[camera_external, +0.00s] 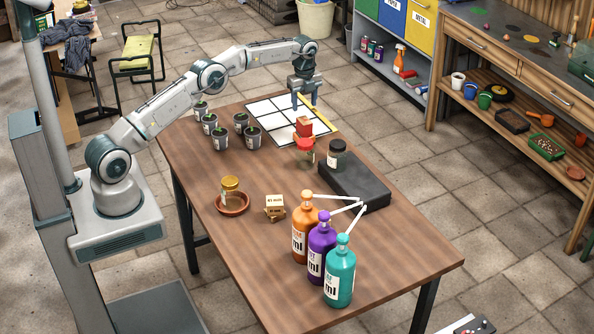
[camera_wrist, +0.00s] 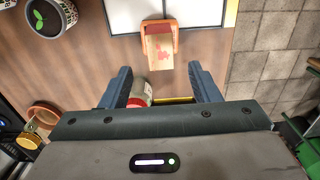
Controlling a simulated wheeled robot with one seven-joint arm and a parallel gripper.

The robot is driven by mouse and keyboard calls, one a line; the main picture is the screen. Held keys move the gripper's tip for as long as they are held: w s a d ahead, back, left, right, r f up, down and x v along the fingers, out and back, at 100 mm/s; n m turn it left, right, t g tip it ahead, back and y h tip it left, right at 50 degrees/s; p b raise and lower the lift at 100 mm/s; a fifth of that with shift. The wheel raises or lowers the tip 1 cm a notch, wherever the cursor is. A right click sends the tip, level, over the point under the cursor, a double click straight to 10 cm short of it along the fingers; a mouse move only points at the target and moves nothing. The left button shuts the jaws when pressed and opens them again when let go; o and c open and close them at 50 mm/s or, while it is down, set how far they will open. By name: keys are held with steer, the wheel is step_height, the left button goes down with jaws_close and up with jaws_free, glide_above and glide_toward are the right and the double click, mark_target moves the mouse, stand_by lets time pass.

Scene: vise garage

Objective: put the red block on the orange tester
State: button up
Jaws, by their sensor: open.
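A red block (camera_external: 303,126) stands at the near edge of the white gridded board, behind a red-lidded jar. In the wrist view, a block with a red top and a wooden face with a red mark (camera_wrist: 159,46) has an orange bracket-like piece (camera_wrist: 176,38) around its top and sides. An orange pump bottle (camera_external: 299,238) stands near the front of the table. I cannot tell which orange thing is the tester. My gripper (camera_external: 305,104) is open and empty above the block, pointing down. In the wrist view the block lies just ahead of my fingertips (camera_wrist: 159,68).
The red-lidded jar (camera_external: 305,155) and a dark-lidded jar (camera_external: 337,155) stand close by, near a black slab (camera_external: 350,184). Small potted plants (camera_external: 220,139) stand left of the board. Purple (camera_external: 320,253) and teal (camera_external: 339,275) bottles stand in front. The table's right front is clear.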

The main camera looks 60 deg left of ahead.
steer(key=shift+r, duration=1.05)
steer(key=s+d+r+n+t, duration=0.1)
steer(key=s+d+r+n, duration=0.35)
steer(key=s+r, duration=0.45)
steer(key=s+d+r+n+t, duration=0.1)
steer(key=s+d+r+n, duration=0.2)
steer(key=s+d+r, duration=0.35)
steer(key=s+d+f+n, duration=0.1)
steer(key=s+n, duration=0.4)
steer(key=s, duration=1.1)
steer(key=s+d+f+n+t, duration=0.1)
steer(key=s+n, duration=0.4)
steer(key=s, duration=1)
steer(key=shift+s+f+n, duration=0.35)
steer(key=shift+f, duration=0.55)
